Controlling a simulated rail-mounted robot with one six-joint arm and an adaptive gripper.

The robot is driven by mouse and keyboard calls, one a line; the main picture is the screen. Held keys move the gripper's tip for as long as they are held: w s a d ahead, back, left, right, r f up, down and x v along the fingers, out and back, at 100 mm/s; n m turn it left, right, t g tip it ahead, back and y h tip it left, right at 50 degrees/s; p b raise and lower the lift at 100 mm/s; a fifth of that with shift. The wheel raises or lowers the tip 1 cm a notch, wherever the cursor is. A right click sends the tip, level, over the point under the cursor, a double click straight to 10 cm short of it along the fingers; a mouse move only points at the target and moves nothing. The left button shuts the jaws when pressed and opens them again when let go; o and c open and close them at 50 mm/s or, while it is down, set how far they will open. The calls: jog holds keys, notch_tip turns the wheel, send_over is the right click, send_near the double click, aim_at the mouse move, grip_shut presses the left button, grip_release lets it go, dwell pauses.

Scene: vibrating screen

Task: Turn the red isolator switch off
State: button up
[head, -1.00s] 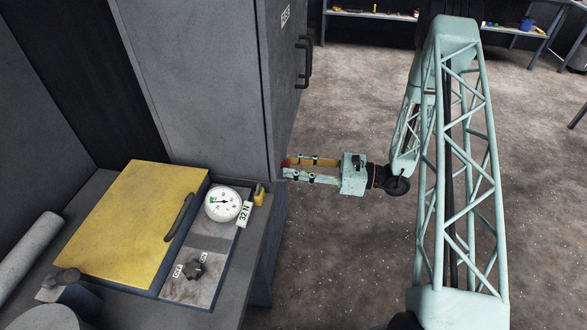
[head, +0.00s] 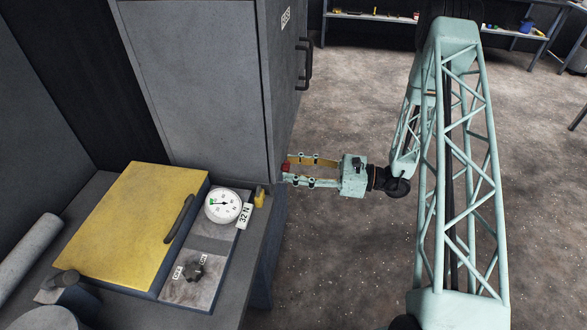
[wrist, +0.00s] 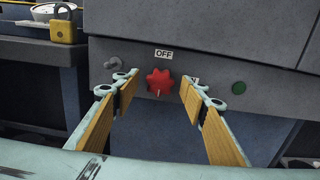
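The red isolator switch is a star-shaped knob (wrist: 159,82) on the grey panel in the wrist view, with an OFF label (wrist: 164,54) above it. A second label to its right is mostly hidden behind a finger. A small pale mark shows low on the knob. My gripper (wrist: 158,84) is open, with a wood-coloured pad on each finger. Its fingertips are left and right of the knob, with visible gaps on both sides. In the head view my gripper (head: 288,173) reaches the cabinet's side, and a bit of the red knob (head: 286,167) shows at the fingertips.
A green button (wrist: 239,88) is right of the knob and a grey toggle (wrist: 113,64) left. The head view shows a yellow lid (head: 135,225), a gauge (head: 223,206) and a dark knob (head: 195,268). Floor right is open.

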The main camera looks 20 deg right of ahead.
jog(key=shift+d, duration=0.1)
jog(key=v, duration=1.2)
dwell(0.4)
jog(key=shift+r, duration=0.15)
dwell(0.5)
jog(key=s+a+r+n+g+h, duration=0.2)
jog(key=s+a+r+n+g, duration=0.4)
jog(key=r, duration=0.5)
jog(key=s+a+r+n+g+h, duration=0.2)
jog(key=s+a+r+n+g, duration=0.2)
jog(key=s+a+r+n, duration=0.5)
jog(key=s+d+r+n+t+h, duration=0.3)
jog(key=s+r+n+t+h, duration=0.2)
jog(key=s+r, duration=1.4)
jog(key=shift+s+n+t+h, duration=0.4)
jog(key=shift+n+h, duration=1.2)
jog(key=shift+h, duration=1.9)
